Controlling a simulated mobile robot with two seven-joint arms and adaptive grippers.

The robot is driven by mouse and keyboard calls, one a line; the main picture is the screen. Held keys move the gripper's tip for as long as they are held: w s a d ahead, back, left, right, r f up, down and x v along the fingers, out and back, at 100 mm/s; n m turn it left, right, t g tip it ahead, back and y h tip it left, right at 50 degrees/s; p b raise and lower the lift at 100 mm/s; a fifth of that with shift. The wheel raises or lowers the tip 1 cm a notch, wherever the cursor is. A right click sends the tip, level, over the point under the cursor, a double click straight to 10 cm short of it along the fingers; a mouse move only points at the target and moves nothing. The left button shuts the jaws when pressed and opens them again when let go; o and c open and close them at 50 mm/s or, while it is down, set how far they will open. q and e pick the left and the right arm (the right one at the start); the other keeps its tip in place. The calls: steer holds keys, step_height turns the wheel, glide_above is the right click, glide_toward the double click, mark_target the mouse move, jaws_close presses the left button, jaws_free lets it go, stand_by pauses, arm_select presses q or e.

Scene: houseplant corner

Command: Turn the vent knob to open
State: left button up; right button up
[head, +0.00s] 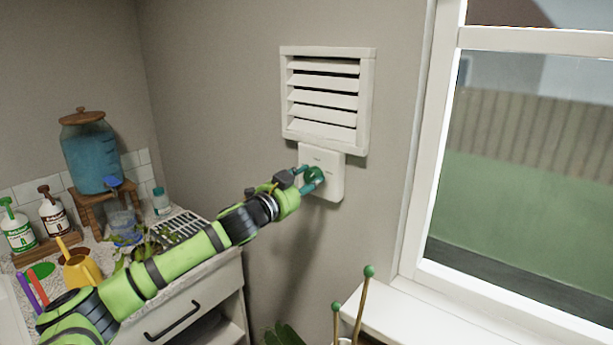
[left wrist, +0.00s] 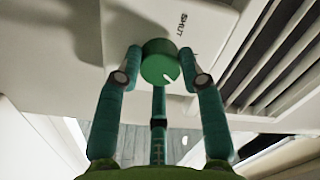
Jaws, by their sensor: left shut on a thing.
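The vent knob (left wrist: 160,62) is round and green with a white pointer mark at its lower right in the left wrist view. In the head view the knob (head: 315,176) sits on a white control plate (head: 335,185) below the louvred vent (head: 323,98). The word SHUT is printed on the plate (left wrist: 150,20) above and right of the knob in the wrist view. My left gripper (head: 311,178) has a teal fingertip on each side of the knob and is shut on it. The vent's white slats show dark gaps between them. My right gripper is not in view.
A window (head: 520,150) with a white sill stands right of the vent. On the left, a counter holds a blue water dispenser (head: 92,155), pump bottles (head: 53,215) and a yellow watering can (head: 82,270). Green-tipped stakes (head: 368,272) rise at the bottom.

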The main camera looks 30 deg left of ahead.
arm_select(q)
steer(key=m+p, duration=0.1)
steer(key=m, duration=0.2)
steer(key=shift+m, duration=0.4)
steer(key=shift+a+m+p, duration=0.1)
steer(key=shift+m+p, duration=0.35)
steer(key=shift+m, duration=1.05)
steer(key=shift+r, duration=0.1)
steer(key=o, duration=1.2)
steer(key=shift+c, duration=0.2)
steer(key=shift+h, duration=0.3)
steer(key=shift+s+f, duration=0.25)
steer(key=shift+s, duration=0.15)
steer(key=s, duration=1.1)
steer(key=shift+a, duration=0.35)
steer(key=shift+f, duration=0.1)
